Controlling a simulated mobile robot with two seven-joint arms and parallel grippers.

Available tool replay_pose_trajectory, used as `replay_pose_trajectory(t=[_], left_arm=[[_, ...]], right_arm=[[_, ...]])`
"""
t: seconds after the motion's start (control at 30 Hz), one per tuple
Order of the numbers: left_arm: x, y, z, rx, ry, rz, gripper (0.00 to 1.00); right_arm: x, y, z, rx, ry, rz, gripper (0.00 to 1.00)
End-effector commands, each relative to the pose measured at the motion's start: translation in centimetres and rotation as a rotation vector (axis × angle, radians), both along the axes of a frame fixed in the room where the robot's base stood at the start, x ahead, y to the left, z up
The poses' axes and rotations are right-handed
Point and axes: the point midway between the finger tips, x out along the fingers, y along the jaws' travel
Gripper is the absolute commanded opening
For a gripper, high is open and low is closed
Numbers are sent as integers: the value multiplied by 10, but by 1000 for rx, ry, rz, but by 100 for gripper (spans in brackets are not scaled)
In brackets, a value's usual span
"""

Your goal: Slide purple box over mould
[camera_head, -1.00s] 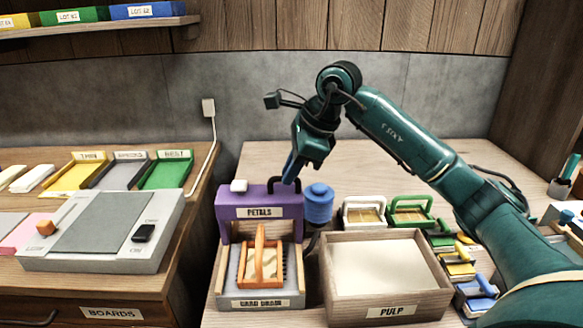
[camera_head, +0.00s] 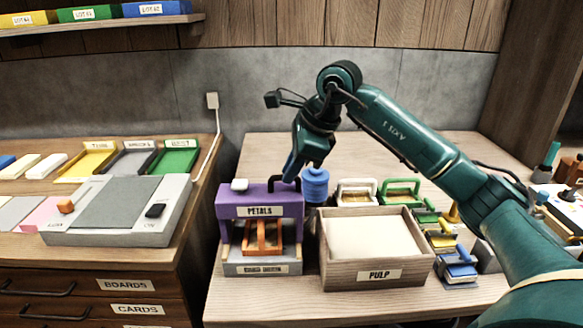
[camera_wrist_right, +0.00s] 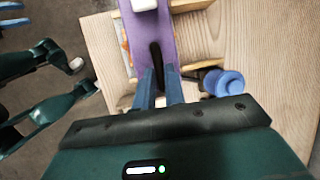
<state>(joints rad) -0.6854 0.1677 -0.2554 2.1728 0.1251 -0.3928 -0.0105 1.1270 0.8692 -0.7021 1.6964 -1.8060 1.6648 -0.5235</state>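The purple box (camera_head: 230,205), labelled PETALS, stands like a bridge over the back of a grey and wooden drain stand (camera_head: 262,270). The orange-framed mould (camera_head: 262,240) shows in the opening under its label; its upper part is hidden by the box front. A white knob (camera_head: 239,185) is on the box's top left and a dark handle (camera_wrist_right: 156,62) on its top right. My right gripper (camera_head: 291,172) is at that handle; in the right wrist view its blue fingers (camera_wrist_right: 160,75) close around the handle's end. My left gripper is not seen in the head view.
A blue round container (camera_head: 315,185) stands close to the box's right side. A wooden PULP crate (camera_head: 370,275) is right of the drain stand. White and green handled frames (camera_head: 398,190) stand behind it. A grey device (camera_head: 120,215) is on the left counter.

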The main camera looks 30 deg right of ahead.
Motion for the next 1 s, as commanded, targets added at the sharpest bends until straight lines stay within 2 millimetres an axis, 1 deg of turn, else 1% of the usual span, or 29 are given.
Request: replay_pose_trajectory(t=[0.03, 0.27, 0.47, 0.57, 0.67, 0.77, 1.0], left_arm=[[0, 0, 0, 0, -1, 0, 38], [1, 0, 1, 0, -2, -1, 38], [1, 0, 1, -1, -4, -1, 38], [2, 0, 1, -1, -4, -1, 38], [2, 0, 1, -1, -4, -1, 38], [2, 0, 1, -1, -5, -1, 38], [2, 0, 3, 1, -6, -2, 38]], right_arm=[[-3, 3, -2, 2, 12, 12, 15], [-2, 3, -2, 2, 9, 9, 33], [-1, 2, -1, 1, 6, 7, 33], [-2, 0, 2, 1, 4, 5, 33], [-5, -3, 13, 1, 2, 4, 33], [-11, -8, 30, 0, 0, 5, 33], [-29, -22, 80, 2, 3, 5, 33]])
